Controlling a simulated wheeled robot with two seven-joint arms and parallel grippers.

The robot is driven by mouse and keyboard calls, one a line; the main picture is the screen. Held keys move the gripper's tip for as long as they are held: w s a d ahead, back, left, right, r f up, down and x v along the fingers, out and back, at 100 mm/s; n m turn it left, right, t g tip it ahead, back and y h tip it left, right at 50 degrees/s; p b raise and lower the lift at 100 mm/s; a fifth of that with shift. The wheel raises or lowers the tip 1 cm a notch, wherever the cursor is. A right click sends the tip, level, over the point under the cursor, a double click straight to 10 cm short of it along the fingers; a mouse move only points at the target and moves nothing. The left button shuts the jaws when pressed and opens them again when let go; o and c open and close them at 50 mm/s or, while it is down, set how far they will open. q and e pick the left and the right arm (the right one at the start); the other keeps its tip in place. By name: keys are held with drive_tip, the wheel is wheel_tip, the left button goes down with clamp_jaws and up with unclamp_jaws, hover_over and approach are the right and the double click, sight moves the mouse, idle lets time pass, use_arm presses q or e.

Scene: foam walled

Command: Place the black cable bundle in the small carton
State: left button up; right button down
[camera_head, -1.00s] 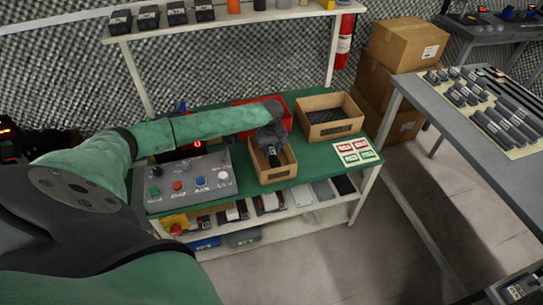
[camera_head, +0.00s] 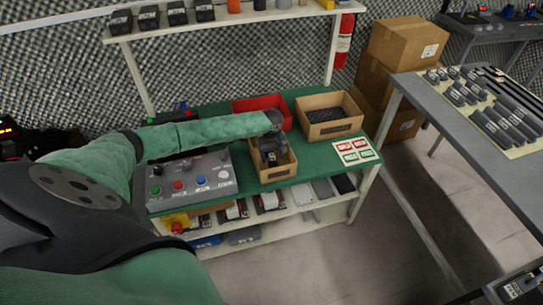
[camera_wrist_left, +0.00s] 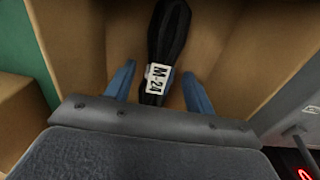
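The small carton (camera_head: 279,176) is an open brown box on the green bench top, and its inside fills much of the left wrist view (camera_wrist_left: 225,55). The black cable bundle (camera_wrist_left: 168,28) has a white tag reading M-24 and lies inside the carton in that view. My left gripper (camera_head: 271,158) points down into the carton. Its two blue fingers (camera_wrist_left: 158,85) stand apart on either side of the bundle, with gaps visible beside it. The gripper hides most of the bundle in the head view.
A larger open carton (camera_head: 333,132) stands right of the small one, with dark contents. A red bin (camera_head: 262,105) is behind it. A grey control box (camera_head: 190,181) with buttons stands at left. Red and green cards (camera_head: 357,152) lie at right. A shelf (camera_head: 230,17) crosses above the bench.

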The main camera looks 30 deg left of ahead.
sight(272, 157)
use_arm(q)
drive_tip(key=shift+r, duration=0.15)
drive_tip(key=shift+r, duration=0.4)
wheel_tip(272, 157, up, 11)
drive_tip(key=b, duration=0.2)
drive_tip(key=shift+b, duration=0.35)
use_arm(e)
wheel_tip(272, 157, up, 11)
drive_tip(key=shift+s+r, duration=0.2)
drive_tip(key=shift+s, duration=0.15)
